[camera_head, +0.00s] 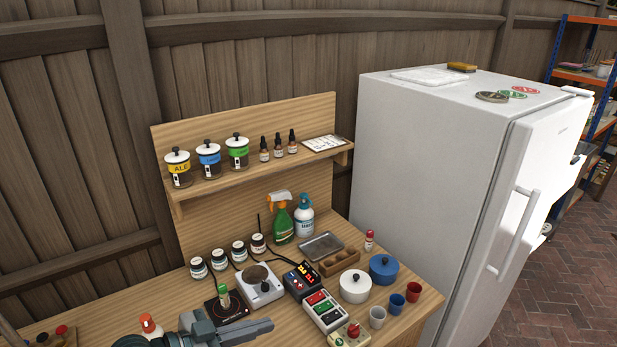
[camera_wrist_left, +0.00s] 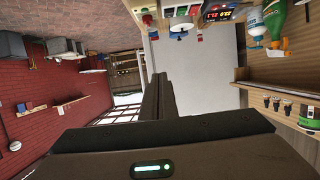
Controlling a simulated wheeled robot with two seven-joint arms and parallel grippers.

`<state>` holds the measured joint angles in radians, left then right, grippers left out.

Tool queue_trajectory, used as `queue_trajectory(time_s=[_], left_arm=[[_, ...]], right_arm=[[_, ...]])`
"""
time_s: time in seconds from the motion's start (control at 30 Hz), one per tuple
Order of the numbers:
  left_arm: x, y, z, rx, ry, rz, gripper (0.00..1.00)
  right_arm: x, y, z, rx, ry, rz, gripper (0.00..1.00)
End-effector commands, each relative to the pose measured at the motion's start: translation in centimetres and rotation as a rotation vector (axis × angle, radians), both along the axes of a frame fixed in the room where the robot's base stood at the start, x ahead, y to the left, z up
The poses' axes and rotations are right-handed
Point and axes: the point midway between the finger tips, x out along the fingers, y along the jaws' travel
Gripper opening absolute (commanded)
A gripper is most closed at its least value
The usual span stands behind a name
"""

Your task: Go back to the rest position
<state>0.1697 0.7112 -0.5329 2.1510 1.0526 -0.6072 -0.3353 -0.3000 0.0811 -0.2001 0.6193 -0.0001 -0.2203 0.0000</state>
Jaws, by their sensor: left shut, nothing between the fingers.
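My left gripper (camera_head: 262,326) comes in at the bottom of the head view, above the front part of the wooden workbench (camera_head: 85,322). Its fingers are shut with nothing between them and point to the right. In the left wrist view the shut fingers (camera_wrist_left: 157,92) show dark in the middle, with the bench objects along the top. My right gripper is in neither view.
A shelf (camera_head: 256,165) holds jars and bottles. A white fridge (camera_head: 440,150) stands right of the bench.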

Motion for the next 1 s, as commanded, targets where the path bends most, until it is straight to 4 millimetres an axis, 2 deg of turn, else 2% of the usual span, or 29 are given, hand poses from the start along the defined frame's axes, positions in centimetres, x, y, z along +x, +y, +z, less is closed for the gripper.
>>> queue_trajectory(time_s=[0.37, 0.67, 0.83, 1.0], left_arm=[[-2.2, -0.9, -2.6, 0.048, 0.047, 0.015, 0.00], [-5.5, -1.0, -6.4, 0.129, 0.132, 0.076, 0.00], [-8.9, 0.0, -9.9, 0.212, 0.238, 0.175, 0.00], [-13.8, 3.3, -14.0, 0.326, 0.407, 0.351, 0.00]], right_arm=[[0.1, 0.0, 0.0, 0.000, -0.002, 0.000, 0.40], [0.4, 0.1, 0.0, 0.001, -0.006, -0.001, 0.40], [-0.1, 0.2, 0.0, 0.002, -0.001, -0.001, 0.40], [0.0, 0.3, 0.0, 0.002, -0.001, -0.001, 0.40]])
